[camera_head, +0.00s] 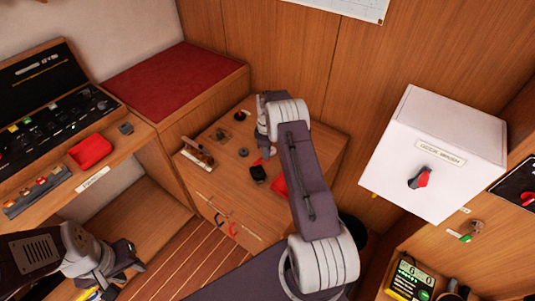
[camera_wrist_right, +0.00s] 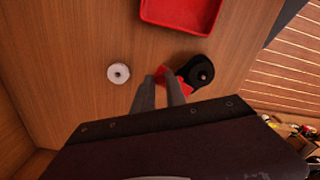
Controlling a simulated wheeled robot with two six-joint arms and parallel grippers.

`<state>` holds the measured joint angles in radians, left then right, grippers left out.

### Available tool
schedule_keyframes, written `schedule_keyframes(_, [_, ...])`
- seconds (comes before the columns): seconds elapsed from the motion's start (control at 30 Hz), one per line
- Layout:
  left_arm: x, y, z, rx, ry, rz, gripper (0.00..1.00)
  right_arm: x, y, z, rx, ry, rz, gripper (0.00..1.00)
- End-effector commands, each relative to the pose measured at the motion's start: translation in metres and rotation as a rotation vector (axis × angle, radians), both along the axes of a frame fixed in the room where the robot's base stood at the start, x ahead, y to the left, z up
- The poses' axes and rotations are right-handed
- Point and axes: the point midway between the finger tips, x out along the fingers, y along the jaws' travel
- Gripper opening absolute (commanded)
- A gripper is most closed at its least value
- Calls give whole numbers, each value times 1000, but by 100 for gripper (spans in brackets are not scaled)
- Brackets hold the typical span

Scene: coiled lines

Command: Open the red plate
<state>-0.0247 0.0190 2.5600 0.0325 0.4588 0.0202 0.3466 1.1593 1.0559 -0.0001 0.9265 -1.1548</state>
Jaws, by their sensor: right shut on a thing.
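A small red plate (camera_wrist_right: 166,75) shows between my right fingertips in the right wrist view, beside a round black fitting (camera_wrist_right: 200,73). My right gripper (camera_wrist_right: 160,84) is shut on it, and the fingers hide part of it. In the head view my right gripper (camera_head: 263,153) reaches down over the wooden counter, with the red piece (camera_head: 257,162) at its tips and the black fitting (camera_head: 258,174) just below. My left gripper (camera_head: 122,258) is at the lower left, away from the counter; its jaw opening is unclear.
A red tray (camera_wrist_right: 180,14) lies near the fitting, and a pale ring (camera_wrist_right: 118,73) is to the left. The counter (camera_head: 215,183) also holds small dark knobs and a slotted wooden block (camera_head: 196,155). A white box (camera_head: 440,135) with a red-black switch stands at right.

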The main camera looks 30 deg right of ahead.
Motion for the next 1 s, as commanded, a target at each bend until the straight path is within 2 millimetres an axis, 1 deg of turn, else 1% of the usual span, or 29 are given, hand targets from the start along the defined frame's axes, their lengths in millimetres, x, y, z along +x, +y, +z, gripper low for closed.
schedule_keyframes(0.53, [0,0,-1,0,0,0,36,1,0,0,0,0,20,0])
schedule_keyframes(0.57, [0,0,-1,0,0,0,36,1,0,0,0,0,20,24])
schedule_keyframes(0.6, [0,0,-1,0,0,0,36,1,0,0,0,0,20,36])
schedule_keyframes(0.63, [0,0,-1,0,0,0,36,1,0,0,0,0,20,39])
schedule_keyframes(0.9, [0,0,-1,0,0,0,36,1,0,0,0,0,19,39])
schedule_keyframes(0.97, [0,0,-1,0,0,0,36,2,0,3,0,-1,19,39])
schedule_keyframes(1.0, [0,0,-1,0,0,0,36,2,0,8,-1,-2,19,39])
